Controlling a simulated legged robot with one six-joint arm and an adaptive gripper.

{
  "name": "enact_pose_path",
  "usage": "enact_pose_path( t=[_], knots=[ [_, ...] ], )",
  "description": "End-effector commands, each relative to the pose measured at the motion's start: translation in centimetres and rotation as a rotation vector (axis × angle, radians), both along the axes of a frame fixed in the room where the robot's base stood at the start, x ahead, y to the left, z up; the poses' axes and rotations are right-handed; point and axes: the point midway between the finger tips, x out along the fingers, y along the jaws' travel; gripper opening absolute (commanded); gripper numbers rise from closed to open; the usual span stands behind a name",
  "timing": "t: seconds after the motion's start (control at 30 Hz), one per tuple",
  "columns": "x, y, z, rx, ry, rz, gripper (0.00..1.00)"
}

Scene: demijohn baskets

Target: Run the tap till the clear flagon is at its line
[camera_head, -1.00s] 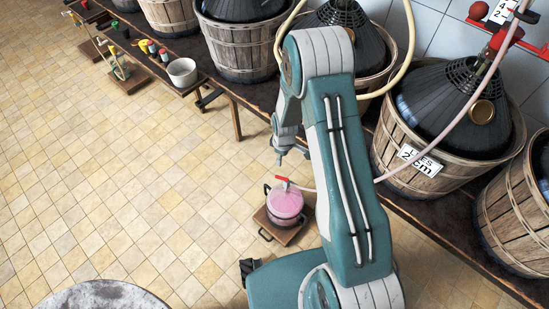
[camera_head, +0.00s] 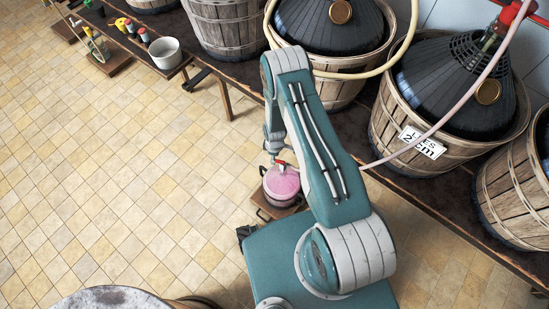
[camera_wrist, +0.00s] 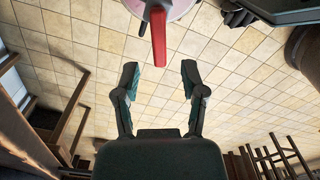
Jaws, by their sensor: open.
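A pot (camera_head: 281,186) with dark handles and pink contents stands on a small wooden board (camera_head: 270,206) on the floor. A red tap lever (camera_head: 281,164) sits above it, on the end of a pale pink hose (camera_head: 400,152). In the wrist view the red lever (camera_wrist: 159,38) lies ahead of and between my open fingers, apart from them. My gripper (camera_wrist: 160,76) is empty; in the head view it (camera_head: 274,147) is just behind the pot. A small clear vessel (camera_head: 98,47), perhaps the flagon, stands far left under a yellow-handled tap; its line is too small to see.
A dark bench (camera_head: 228,72) bears basketed demijohns, one labelled (camera_head: 422,142), along the back and right. A white bucket (camera_head: 165,53) and several small coloured taps are at the upper left. A round barrel top (camera_head: 112,299) is at the lower left. The tiled floor between is clear.

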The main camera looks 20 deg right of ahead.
Motion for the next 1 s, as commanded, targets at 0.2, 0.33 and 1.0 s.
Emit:
enact_pose_path(
  t=[0.2,0.33,1.0],
  knots=[
    [0.0,0.0,-2.2,0.000,0.000,0.000,0.54],
    [0.0,0.0,-2.5,0.000,0.000,0.000,0.54],
    [0.2,-0.1,-2.5,0.000,0.000,-0.043,0.00]
  ],
)
